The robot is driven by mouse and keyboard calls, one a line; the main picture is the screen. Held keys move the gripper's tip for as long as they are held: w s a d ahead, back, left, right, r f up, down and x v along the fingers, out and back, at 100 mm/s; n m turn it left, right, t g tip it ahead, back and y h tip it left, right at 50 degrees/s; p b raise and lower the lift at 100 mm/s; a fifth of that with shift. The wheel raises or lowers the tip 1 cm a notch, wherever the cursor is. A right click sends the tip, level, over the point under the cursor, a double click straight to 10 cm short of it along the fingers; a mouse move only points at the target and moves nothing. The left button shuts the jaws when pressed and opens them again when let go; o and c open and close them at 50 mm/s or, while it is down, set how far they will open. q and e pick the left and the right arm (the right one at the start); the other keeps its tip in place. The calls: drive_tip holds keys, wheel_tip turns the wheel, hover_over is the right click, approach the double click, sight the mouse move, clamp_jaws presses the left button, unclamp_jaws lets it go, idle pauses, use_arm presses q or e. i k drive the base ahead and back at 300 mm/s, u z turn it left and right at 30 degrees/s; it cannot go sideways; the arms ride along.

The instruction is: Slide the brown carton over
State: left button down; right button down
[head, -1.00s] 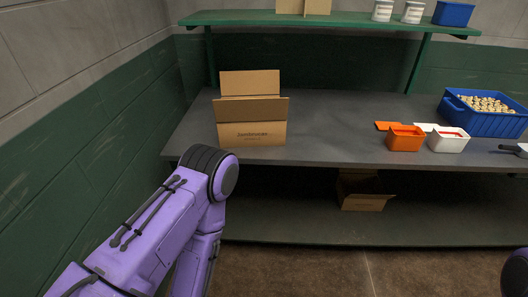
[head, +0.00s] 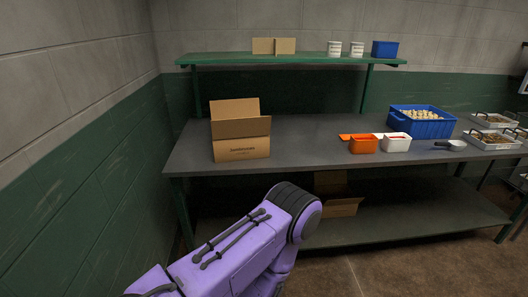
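The brown carton (head: 240,149) stands upright with its flaps open at the left end of the grey worktop (head: 308,143). It has dark print on its front. My purple left arm reaches in from the bottom left, below and in front of the worktop, apart from the carton. Neither gripper is in view.
An orange bin (head: 363,144), a white bin (head: 397,142), a blue crate (head: 421,129) of small pale items, a scoop (head: 455,145) and metal trays (head: 490,138) stand to the right. Another carton (head: 341,207) lies on the lower shelf. The worktop right of the brown carton is clear.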

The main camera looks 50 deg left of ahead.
sight(238, 150)
drive_tip(key=z, duration=0.05)
drive_tip(key=i, duration=1.25)
drive_tip(key=u, duration=0.85)
drive_tip(key=i, duration=0.75)
drive_tip(key=u, duration=0.85)
